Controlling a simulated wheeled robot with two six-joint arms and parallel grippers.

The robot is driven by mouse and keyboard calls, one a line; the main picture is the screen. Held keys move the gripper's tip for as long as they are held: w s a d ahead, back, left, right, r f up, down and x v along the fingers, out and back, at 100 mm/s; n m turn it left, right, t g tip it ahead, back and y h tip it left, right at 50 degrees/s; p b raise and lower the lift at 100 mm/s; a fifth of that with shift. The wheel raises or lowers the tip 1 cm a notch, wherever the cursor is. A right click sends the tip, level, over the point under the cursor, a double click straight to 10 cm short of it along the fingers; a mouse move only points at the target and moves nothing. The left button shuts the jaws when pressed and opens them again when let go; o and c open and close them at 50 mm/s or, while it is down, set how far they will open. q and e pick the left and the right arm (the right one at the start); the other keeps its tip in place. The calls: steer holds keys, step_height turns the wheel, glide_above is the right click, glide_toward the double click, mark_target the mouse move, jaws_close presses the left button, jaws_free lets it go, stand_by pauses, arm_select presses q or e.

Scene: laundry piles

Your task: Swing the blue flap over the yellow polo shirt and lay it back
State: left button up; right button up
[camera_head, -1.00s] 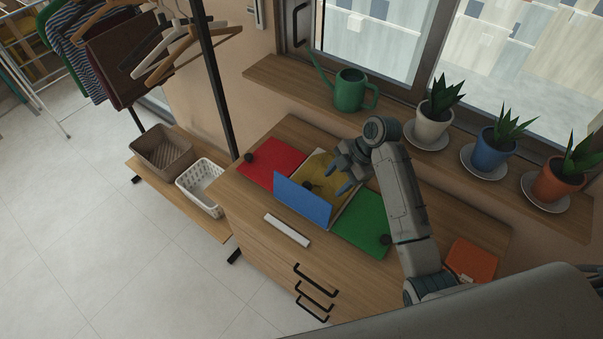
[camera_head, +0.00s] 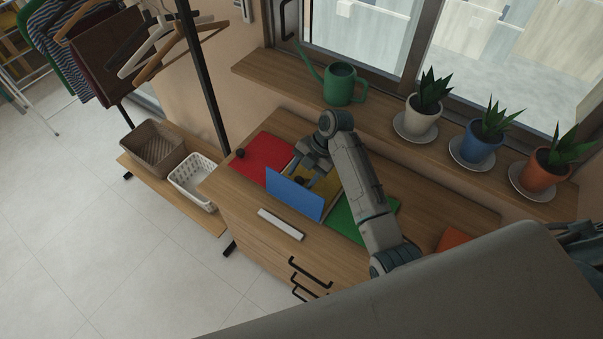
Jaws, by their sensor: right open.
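The blue flap (camera_head: 294,197) stands steeply raised at the front of the folding board on the dresser. The yellow polo shirt (camera_head: 328,187) lies behind it on the board's middle, partly hidden by the flap and my right arm. My right gripper (camera_head: 306,178) is open, pointing down just behind the flap's upper edge, over the shirt. A small dark knob shows between the fingers and the flap; I cannot tell whether the fingers touch it. The red panel (camera_head: 264,154) lies flat at left and the green panel (camera_head: 347,224) flat at right. My left gripper is out of view.
A white strip (camera_head: 281,224) lies in front of the board on the dresser top (camera_head: 236,193). An orange item (camera_head: 452,240) lies at right. A watering can (camera_head: 342,84) and potted plants stand on the sill behind. A white basket (camera_head: 194,181) stands lower left.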

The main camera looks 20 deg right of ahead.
steer(key=shift+a+f, duration=0.15)
steer(key=shift+f, duration=0.3)
steer(key=shift+c, duration=0.4)
